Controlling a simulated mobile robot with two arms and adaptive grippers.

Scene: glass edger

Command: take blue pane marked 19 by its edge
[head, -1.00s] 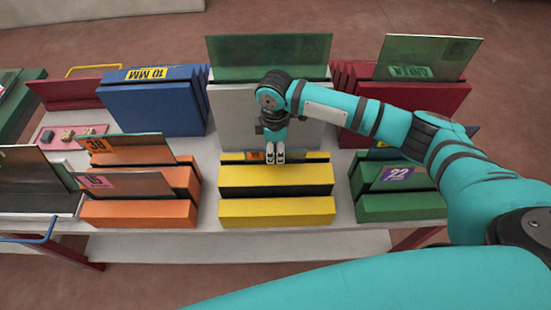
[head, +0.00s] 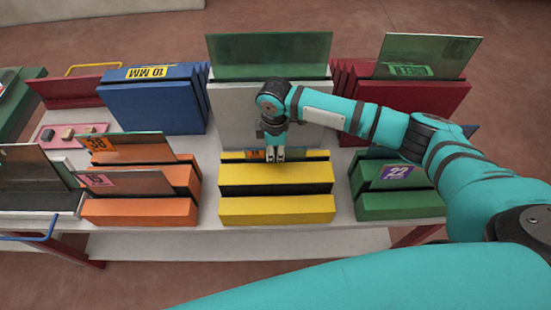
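A low bluish pane (head: 313,155) stands in the slot of the yellow rack (head: 276,210), with only its top strip showing. It carries a small orange-and-blue label, left of my fingers and partly hidden; I cannot read its number. My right gripper (head: 274,157) points down at the pane's top edge, near its middle. Its two fingertips are close together, and I cannot tell whether they straddle the pane, touch it or grip it. My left gripper is out of view.
An orange rack (head: 140,212) at left holds panes labelled 38 (head: 135,147) and 35 (head: 115,183). A green rack (head: 400,207) at right holds a pane marked 22 (head: 400,178). Behind stand a blue rack (head: 150,108), a grey rack (head: 235,115) with a tall green pane (head: 268,55), and a red rack (head: 440,97).

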